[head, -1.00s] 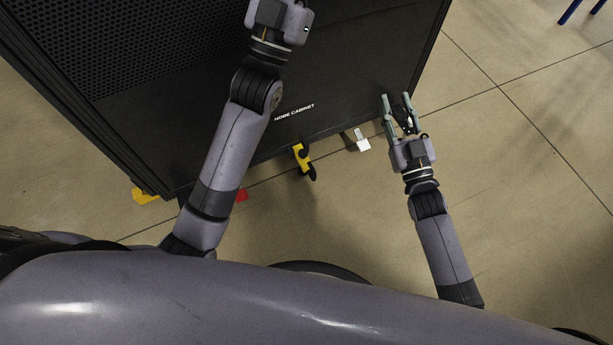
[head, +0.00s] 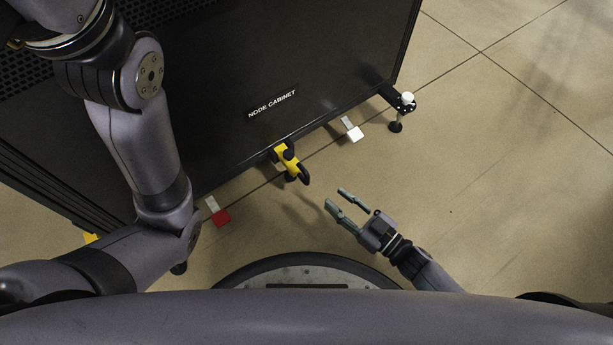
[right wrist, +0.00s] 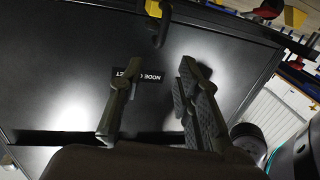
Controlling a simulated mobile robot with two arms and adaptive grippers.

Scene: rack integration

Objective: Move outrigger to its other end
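What appears to be the outrigger (head: 402,103), a black arm with a white knob and a round foot below, sits at the right bottom corner of the black node cabinet (head: 330,75). My right gripper (head: 333,197) is open and empty above the floor, in front of the cabinet and apart from the outrigger, down and left of it in the head view. Its two fingers also show spread in the right wrist view (right wrist: 158,70), with the cabinet face behind them. My left arm reaches up at the left; its gripper is out of view.
A yellow bracket with a black hook (head: 290,160) is on the cabinet's bottom edge. The floor (head: 500,180) to the right is clear.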

